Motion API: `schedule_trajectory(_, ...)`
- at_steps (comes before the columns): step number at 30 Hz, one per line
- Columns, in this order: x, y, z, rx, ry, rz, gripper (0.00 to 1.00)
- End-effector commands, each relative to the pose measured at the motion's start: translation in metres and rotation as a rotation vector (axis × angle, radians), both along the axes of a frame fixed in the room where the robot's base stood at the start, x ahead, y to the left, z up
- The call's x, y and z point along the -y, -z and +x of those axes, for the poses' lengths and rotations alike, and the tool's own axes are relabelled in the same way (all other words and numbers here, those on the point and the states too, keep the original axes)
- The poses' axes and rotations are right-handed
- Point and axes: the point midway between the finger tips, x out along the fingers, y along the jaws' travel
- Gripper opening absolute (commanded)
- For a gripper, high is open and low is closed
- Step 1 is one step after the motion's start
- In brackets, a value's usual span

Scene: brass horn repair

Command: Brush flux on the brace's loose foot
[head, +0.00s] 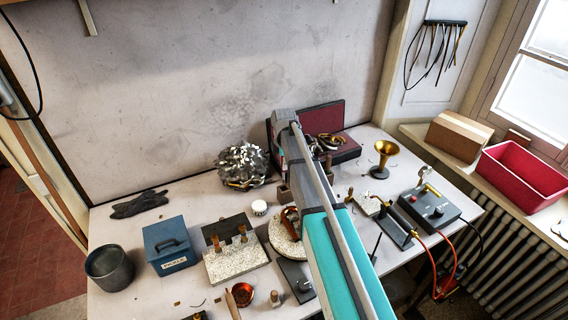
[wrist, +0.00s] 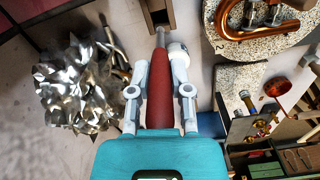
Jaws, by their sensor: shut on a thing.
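In the wrist view my gripper (wrist: 160,68) is shut on a red-handled tool (wrist: 160,97), which looks like the flux brush. Its thin pale end points away from the palm toward a brown block (wrist: 160,14); I cannot tell whether they touch. A white round jar (wrist: 178,48) shows beside the right finger, and a white jar stands on the bench in the head view (head: 260,207). A copper-coloured curved tube (wrist: 262,14) lies on a round speckled plate (wrist: 233,47), right of the gripper. The brace and its loose foot cannot be made out. In the head view my arm hides the gripper.
A heap of shiny metal scraps (head: 243,165) lies left of the gripper, also in the wrist view (wrist: 75,90). A blue box (head: 169,246), a grey pot (head: 109,267) and a speckled board (head: 236,262) stand at the left. A brass bell (head: 385,153) stands at the right.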

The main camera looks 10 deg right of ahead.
Motion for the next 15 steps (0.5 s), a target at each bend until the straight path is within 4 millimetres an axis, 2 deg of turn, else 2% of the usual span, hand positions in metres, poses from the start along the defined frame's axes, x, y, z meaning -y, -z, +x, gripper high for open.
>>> schedule_trajectory(7, -0.024, -0.001, -0.008, 0.0, -0.003, 0.0, 0.0)
schedule_trajectory(15, -0.075, -0.003, -0.027, 0.001, -0.004, 0.0, 0.0)
